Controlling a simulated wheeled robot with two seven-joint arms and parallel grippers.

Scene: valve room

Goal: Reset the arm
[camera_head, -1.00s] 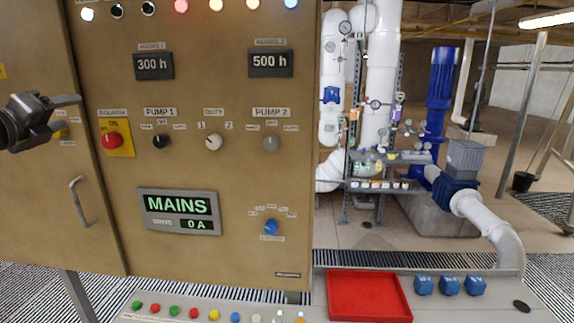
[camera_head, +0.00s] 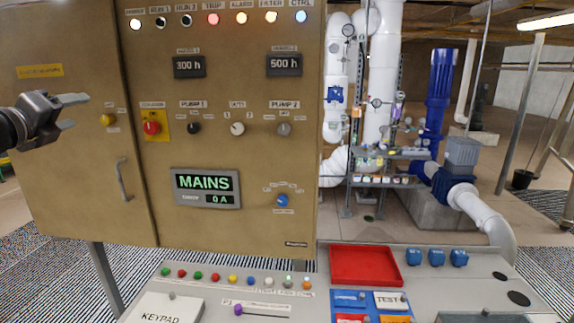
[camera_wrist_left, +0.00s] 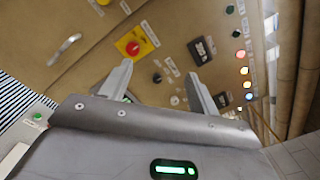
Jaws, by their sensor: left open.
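My left gripper (camera_head: 72,112) is at the left of the head view, in front of the tan control cabinet (camera_head: 255,225), with its fingers apart and nothing between them. In the left wrist view the open fingers (camera_wrist_left: 158,85) point toward the cabinet face, apart from it. Beyond them is the red isolator knob (camera_wrist_left: 133,48) on its yellow plate, which also shows in the head view (camera_head: 152,128). My right gripper is not in view.
Below the cabinet is a desk with a row of coloured buttons, a red tray (camera_head: 365,265), blue blocks (camera_head: 436,257) and a keypad panel (camera_head: 165,308). A cabinet door handle (camera_head: 122,180) sticks out at left. Pipes and a blue pump (camera_head: 440,85) stand behind at right.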

